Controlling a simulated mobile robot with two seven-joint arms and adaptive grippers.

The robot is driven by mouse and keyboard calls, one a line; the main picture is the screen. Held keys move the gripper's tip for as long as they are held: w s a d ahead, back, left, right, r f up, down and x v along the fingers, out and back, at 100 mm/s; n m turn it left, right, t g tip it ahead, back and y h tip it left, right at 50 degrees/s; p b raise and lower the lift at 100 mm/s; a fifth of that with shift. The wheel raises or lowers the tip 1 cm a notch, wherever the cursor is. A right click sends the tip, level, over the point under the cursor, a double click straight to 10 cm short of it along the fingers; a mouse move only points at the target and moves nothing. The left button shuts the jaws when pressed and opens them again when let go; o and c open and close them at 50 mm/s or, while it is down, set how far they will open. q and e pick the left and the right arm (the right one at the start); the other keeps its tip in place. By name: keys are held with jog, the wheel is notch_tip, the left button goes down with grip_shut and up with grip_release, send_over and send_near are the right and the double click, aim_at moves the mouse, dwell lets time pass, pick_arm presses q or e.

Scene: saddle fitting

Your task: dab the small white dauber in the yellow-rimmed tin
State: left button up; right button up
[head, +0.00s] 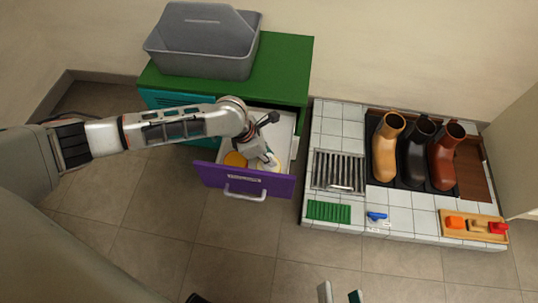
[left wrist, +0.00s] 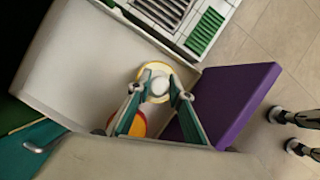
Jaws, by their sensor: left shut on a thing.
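My left gripper (head: 267,157) reaches down into the open drawer and is shut on the small white dauber. In the left wrist view, the dauber's round white end (left wrist: 160,86) shows between the fingertips (left wrist: 158,93). The yellow-rimmed tin (left wrist: 154,65) lies directly behind the dauber in that view, its rim circling it; I cannot tell whether they touch. In the head view, the tin (head: 263,168) is mostly hidden by the gripper. My right gripper (head: 340,293) is at the bottom edge, its two fingertips apart, with nothing seen between them.
The purple-fronted drawer (head: 243,181) stands out from the green cabinet (head: 285,60). An orange tin (head: 235,160) sits left of the gripper inside it. A grey bin (head: 202,45) stands on top. To the right, a tiled platform (head: 330,120) holds boots and a grate (head: 339,171).

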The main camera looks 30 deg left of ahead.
pick_arm(q)
jog(key=shift+f, duration=0.1)
pick_arm(e)
jog(key=shift+f, duration=0.1)
pick_arm(q)
jog(key=shift+w+r+p, duration=0.15)
jog(key=shift+r+p, duration=0.55)
jog(key=shift+r, duration=0.7)
jog(key=shift+r+p, duration=1.15)
jog(key=shift+r, duration=1.1)
jog(key=shift+f, duration=0.1)
pick_arm(e)
notch_tip(320, 180, up, 6)
jog(key=w+t, duration=0.1)
jog(key=w, duration=0.1)
jog(key=shift+w, duration=0.25)
pick_arm(q)
jog(key=shift+f, duration=0.1)
